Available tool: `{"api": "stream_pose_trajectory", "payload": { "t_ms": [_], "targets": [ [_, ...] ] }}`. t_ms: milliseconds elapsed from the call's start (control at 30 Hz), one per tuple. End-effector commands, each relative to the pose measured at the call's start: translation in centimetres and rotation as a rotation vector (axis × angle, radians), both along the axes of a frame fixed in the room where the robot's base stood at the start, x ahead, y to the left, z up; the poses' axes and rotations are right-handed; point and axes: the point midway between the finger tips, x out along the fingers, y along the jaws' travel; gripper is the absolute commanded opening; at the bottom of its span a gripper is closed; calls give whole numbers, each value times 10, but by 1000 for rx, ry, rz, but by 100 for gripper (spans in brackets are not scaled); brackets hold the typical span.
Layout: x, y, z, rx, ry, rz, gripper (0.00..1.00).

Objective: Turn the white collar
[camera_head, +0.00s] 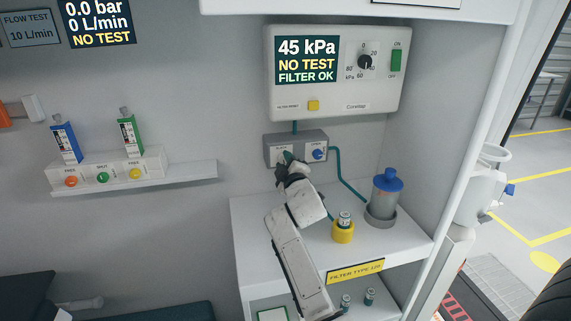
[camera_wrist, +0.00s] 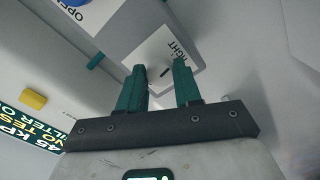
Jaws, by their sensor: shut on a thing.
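The white collar (camera_wrist: 158,76) is between my fingertips in the wrist view, pale against a white label plate with a dark mark and letters reading "IGHT". In the head view, my gripper (camera_head: 285,162) hides it at the left part of the grey block (camera_head: 300,138) on the wall. My gripper (camera_wrist: 160,84) has teal fingers, one on each side of the collar, and is shut on it. The collar's full outline is hard to make out.
A blue knob (camera_head: 319,154) marked OPEN is just right of my gripper. Above hangs the control box (camera_head: 385,98) reading 45 kPa. Below, a shelf holds a yellow cup (camera_head: 343,233) with a small canister and a blue-topped cylinder (camera_head: 385,197). A teal hose (camera_head: 341,172) runs between.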

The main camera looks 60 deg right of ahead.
Motion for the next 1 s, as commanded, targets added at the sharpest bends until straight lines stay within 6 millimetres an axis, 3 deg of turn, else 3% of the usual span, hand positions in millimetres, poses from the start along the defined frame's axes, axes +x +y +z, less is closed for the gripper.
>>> {"api": "stream_pose_trajectory", "payload": {
  "t_ms": [67, 100, 333, 667, 1000],
  "targets": [
    [-1, -1, -3, 4, 5, -2, 3],
    [-1, -1, -3, 4, 5, -2, 36],
    [-1, 0, -2, 2, 3, -2, 58],
    [-4, 4, -2, 0, 3, 0, 58],
    [-41, 48, -3, 1, 4, 1, 58]
  ]
}}
